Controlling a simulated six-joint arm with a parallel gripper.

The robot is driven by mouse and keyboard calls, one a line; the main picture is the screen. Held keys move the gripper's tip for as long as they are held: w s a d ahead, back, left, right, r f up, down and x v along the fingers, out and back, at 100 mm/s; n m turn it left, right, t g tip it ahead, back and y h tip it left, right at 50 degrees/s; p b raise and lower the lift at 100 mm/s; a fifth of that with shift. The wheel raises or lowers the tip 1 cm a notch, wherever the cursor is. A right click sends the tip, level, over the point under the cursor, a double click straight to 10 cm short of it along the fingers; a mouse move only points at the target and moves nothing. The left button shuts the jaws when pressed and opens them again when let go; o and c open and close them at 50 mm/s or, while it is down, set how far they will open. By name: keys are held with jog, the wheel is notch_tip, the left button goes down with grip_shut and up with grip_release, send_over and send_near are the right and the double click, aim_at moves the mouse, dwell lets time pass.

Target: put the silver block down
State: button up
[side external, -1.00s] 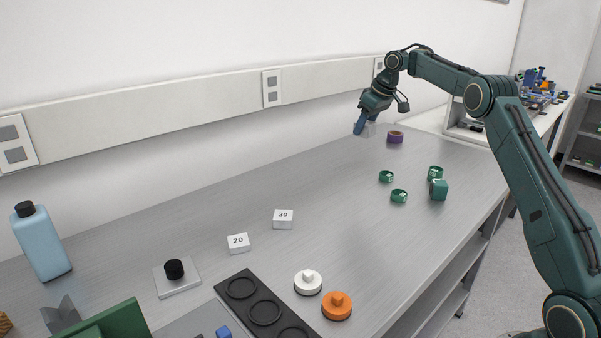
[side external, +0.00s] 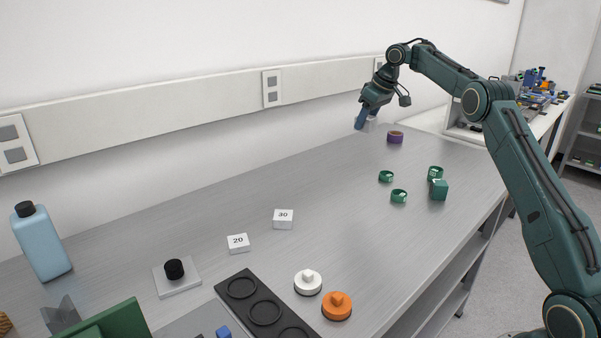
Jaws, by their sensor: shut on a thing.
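My gripper (side external: 366,121) is at the far end of the bench, near the wall, pointing down. It is shut on a small silver block (side external: 373,125), which shows only in part between and behind the blue fingers. The block appears to be a little above the bench top (side external: 330,180); the exact gap is hard to tell at this distance.
A purple ring (side external: 395,138) lies just right of my gripper. Several green rings (side external: 386,176) and a green cube (side external: 438,190) lie farther right. White blocks marked 30 (side external: 283,219) and 20 (side external: 238,243) stand nearer the camera. Bench between is clear.

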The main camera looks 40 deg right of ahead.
jog(key=w+a, duration=0.3)
jog(key=a, duration=0.6)
jog(key=m, duration=0.1)
send_over(312, 205)
jog(key=s, duration=0.2)
jog(key=shift+w+r+h, duration=0.2)
jog(key=shift+w+h, duration=0.05)
jog(key=shift+h, duration=0.05)
jog(key=shift+f, duration=0.1)
notch_tip(312, 205, down, 20)
jog(key=shift+r, duration=0.1)
dwell(0.5)
jog(key=o, duration=1.2)
jog(key=shift+f, duration=0.2)
jog(key=shift+c, duration=0.2)
